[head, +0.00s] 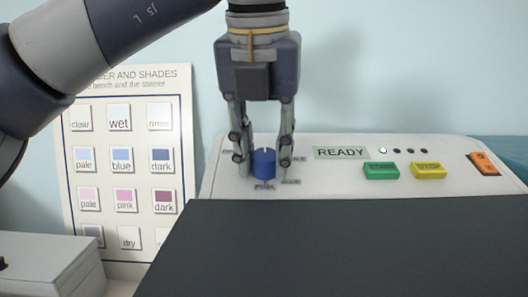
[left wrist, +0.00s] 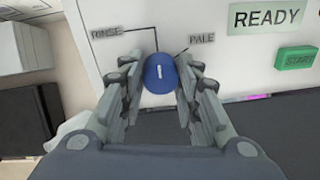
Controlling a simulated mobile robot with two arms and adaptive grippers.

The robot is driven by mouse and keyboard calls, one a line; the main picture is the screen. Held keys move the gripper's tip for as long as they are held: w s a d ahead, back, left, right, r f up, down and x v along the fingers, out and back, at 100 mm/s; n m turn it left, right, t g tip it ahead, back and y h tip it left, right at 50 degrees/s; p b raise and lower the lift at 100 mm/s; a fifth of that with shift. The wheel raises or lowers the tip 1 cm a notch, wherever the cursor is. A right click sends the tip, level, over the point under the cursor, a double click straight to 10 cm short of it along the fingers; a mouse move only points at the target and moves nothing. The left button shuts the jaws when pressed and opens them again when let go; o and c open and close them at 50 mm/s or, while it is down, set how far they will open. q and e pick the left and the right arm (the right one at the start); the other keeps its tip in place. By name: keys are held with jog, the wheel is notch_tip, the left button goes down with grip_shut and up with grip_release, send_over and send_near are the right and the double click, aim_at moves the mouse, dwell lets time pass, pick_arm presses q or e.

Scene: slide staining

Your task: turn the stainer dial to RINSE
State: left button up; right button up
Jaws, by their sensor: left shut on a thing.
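The blue stainer dial (head: 263,163) stands on the sloped white panel of the stainer (head: 335,180). My left gripper (head: 262,160) reaches down from above and is shut on the dial, one finger on each side. In the left wrist view the dial (left wrist: 160,73) sits between the fingertips. A short pale mark on its top points roughly up the picture, between the RINSE label (left wrist: 106,33) and the PALE label (left wrist: 202,39). I cannot tell exactly which it meets. The PINK label (head: 264,187) shows below the dial in the head view. My right gripper is not in view.
A READY display (head: 341,153), a green START button (head: 381,171), a yellow STOP button (head: 429,171) and an orange switch (head: 484,163) lie right of the dial. A dark flat surface (head: 340,250) fills the front. A shade chart (head: 128,150) stands behind at left.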

pick_arm(q)
jog(key=o, duration=1.1)
jog(key=shift+r, duration=0.1)
jog(key=v, duration=1.2)
